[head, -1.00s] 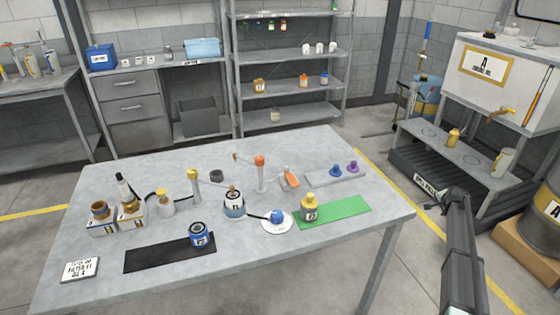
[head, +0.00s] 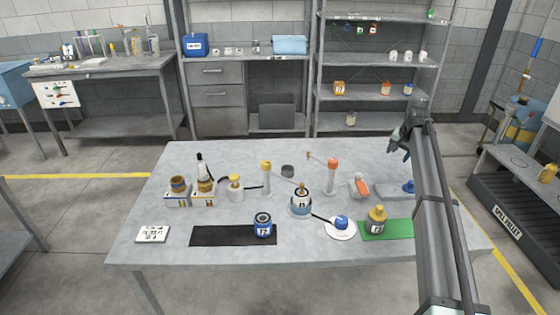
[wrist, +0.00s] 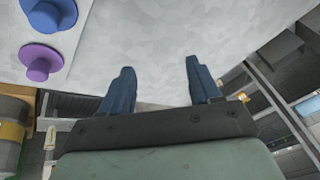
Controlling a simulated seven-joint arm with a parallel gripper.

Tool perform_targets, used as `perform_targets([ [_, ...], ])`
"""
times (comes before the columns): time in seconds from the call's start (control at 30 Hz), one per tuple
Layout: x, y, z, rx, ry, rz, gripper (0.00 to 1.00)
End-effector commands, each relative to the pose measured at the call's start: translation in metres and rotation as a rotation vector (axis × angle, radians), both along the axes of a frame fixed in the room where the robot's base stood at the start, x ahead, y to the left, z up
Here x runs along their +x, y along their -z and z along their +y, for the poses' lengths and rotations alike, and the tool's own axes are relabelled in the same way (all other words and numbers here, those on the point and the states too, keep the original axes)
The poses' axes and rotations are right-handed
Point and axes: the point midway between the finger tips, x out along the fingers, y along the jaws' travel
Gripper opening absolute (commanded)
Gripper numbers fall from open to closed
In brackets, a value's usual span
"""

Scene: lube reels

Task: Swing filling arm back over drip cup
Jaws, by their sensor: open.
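A second post with an orange top (head: 332,177) has a thin arm reaching left and back. I cannot tell for sure which is the filling arm. A small dark cup (head: 287,171), possibly the drip cup, sits between the posts. My gripper (head: 400,143) is above the table's right back part, apart from both posts. In the wrist view its fingers (wrist: 160,85) are spread and empty.
A blue knob (head: 408,187) sits on a grey plate at right; a purple one (wrist: 38,62) shows beside it in the wrist view. A grey-and-yellow bottle (head: 376,221) stands on a green mat (head: 402,230).

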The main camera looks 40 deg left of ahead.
Motion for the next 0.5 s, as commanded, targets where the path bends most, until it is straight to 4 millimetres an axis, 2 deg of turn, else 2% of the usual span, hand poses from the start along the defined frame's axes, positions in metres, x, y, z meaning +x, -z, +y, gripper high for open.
perform_targets([
  [0.03,-0.022,-0.011,0.030,-0.020,-0.055,0.013,0.63],
  [0.2,-0.094,-0.043,0.108,-0.091,-0.228,0.058,0.63],
  [0.37,-0.169,-0.074,0.171,-0.160,-0.391,0.098,0.63],
  [0.5,-0.238,-0.102,0.218,-0.221,-0.532,0.130,0.63],
])
